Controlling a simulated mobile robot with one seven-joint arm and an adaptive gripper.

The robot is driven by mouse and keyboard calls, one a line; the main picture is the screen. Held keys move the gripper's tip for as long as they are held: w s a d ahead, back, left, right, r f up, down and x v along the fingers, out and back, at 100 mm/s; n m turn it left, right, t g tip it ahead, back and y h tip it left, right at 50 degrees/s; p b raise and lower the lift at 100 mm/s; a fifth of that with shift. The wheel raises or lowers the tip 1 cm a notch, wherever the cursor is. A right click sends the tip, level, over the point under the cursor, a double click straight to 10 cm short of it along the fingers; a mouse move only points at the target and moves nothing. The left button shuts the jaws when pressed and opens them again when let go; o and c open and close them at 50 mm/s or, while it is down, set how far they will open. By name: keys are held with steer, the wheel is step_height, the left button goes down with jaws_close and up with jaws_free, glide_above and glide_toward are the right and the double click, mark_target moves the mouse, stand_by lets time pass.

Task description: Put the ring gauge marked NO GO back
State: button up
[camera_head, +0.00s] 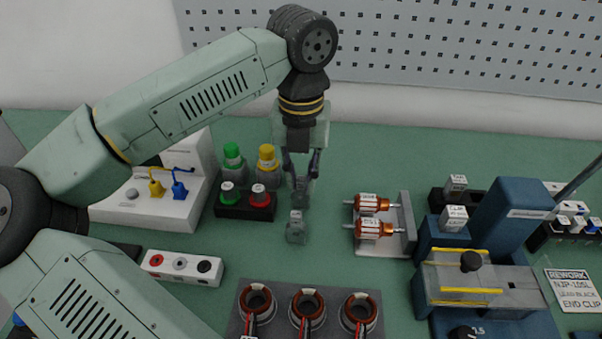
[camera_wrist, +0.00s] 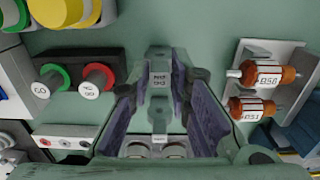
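The red gauge (camera_head: 260,198) stands in a black holder (camera_head: 238,211) left of my gripper. In the wrist view the red gauge (camera_wrist: 97,80) has a white face that seems to read NO GO. The green gauge (camera_head: 229,195) stands beside it in the same holder; its face reads GO in the wrist view (camera_wrist: 48,84). My gripper (camera_head: 302,190) points down over the bench, right of the holder, with its fingers apart. A small grey block (camera_head: 296,232) with a label stands just below the fingertips. It shows between the fingers in the wrist view (camera_wrist: 159,90); contact is unclear.
Green and yellow capped bottles (camera_head: 267,162) stand behind the holder. Copper-wound rotors (camera_head: 373,229) lie on a grey stand to the right. Several stators (camera_head: 307,309) sit in front. A blue fixture (camera_head: 515,220) is at the right. A white socket block (camera_head: 181,267) is front left.

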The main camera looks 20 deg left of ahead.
mark_target(301, 178)
steer(key=o, duration=0.3)
steer(key=shift+o, duration=0.2)
steer(key=shift+r, duration=0.15)
step_height(301, 178, up, 12)
steer(key=p, duration=0.7)
